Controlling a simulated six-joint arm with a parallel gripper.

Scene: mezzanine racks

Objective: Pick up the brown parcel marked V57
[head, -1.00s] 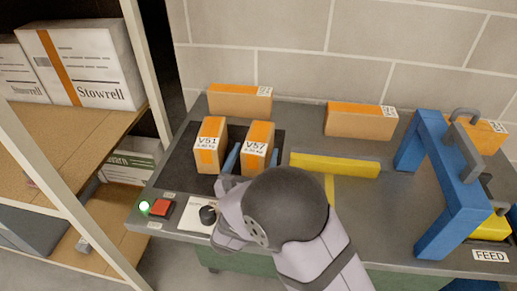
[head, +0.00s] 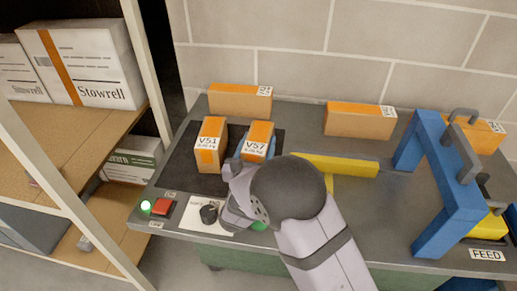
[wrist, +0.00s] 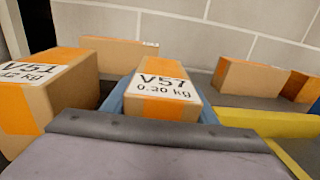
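The brown parcel marked V57 (head: 257,138) stands on the dark mat of the bench, with an orange stripe and a white label on top. It fills the middle of the wrist view (wrist: 165,92). My gripper (head: 254,152) is at this parcel, with one blue finger on its left side and one on its right. In the wrist view the fingers (wrist: 163,103) lie close along both sides. Whether they press on the parcel is not clear. Its lower front is hidden by my wrist.
Parcel V51 (head: 210,146) stands close on the left. Other brown parcels stand behind (head: 240,99) and at back right (head: 360,119). A yellow bar (head: 345,166) lies to the right, before a blue frame (head: 443,190).

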